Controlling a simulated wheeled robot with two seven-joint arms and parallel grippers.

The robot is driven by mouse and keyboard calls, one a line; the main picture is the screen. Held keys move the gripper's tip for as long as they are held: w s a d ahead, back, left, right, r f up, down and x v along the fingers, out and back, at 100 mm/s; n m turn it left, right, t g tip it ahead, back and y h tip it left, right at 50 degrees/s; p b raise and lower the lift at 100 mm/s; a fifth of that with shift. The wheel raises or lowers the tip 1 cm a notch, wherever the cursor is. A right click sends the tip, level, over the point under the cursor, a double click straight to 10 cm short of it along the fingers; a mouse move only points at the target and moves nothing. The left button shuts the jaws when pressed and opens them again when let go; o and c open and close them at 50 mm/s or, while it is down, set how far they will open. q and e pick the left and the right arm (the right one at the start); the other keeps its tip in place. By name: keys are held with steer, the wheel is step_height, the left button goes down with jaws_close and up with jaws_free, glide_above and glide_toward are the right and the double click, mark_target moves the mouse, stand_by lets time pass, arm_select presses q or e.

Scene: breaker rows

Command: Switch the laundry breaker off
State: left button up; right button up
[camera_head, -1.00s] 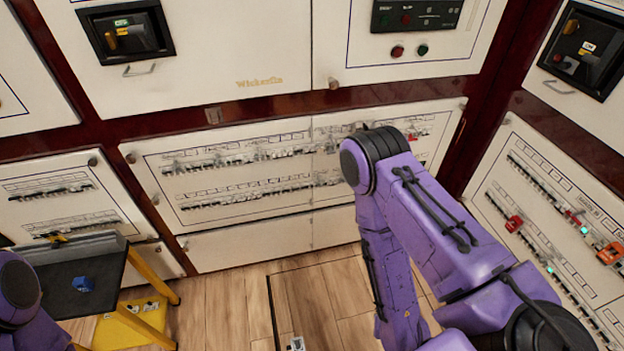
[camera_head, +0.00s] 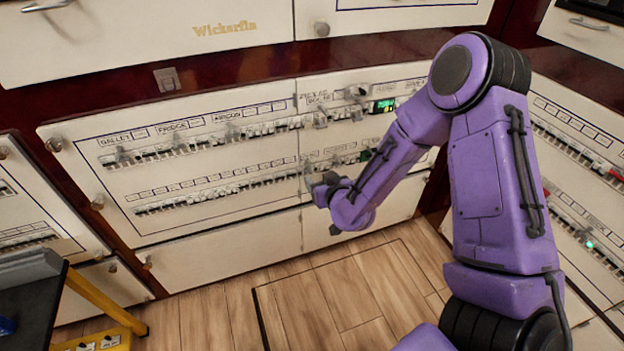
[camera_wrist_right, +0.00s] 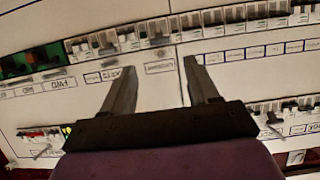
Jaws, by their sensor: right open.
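The breaker panel (camera_head: 220,220) is a white board with two rows of small breakers, in the middle of the head view. My right gripper (camera_head: 318,188) is in front of its lower row, right of the middle. In the right wrist view my right gripper (camera_wrist_right: 160,66) is open and empty, its two fingers pointing at the panel. A label between the fingertips (camera_wrist_right: 160,68) is upside down and may read "Laundry". A row of white breakers with dark levers (camera_wrist_right: 155,36) lies just beyond the tips. I cannot tell whether the fingers touch the panel.
Another breaker panel (camera_head: 580,140) stands at the right, with a green light. A dark-topped stand with yellow legs (camera_head: 95,300) is at the lower left. Wooden floor (camera_head: 230,310) is clear before the panel. Small dark knobs stick out along the panel.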

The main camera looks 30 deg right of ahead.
mark_target(312, 170)
steer(key=b+x, duration=0.1)
steer(key=x, duration=0.6)
steer(key=shift+w+f, duration=0.2)
steer(key=shift+f, duration=0.05)
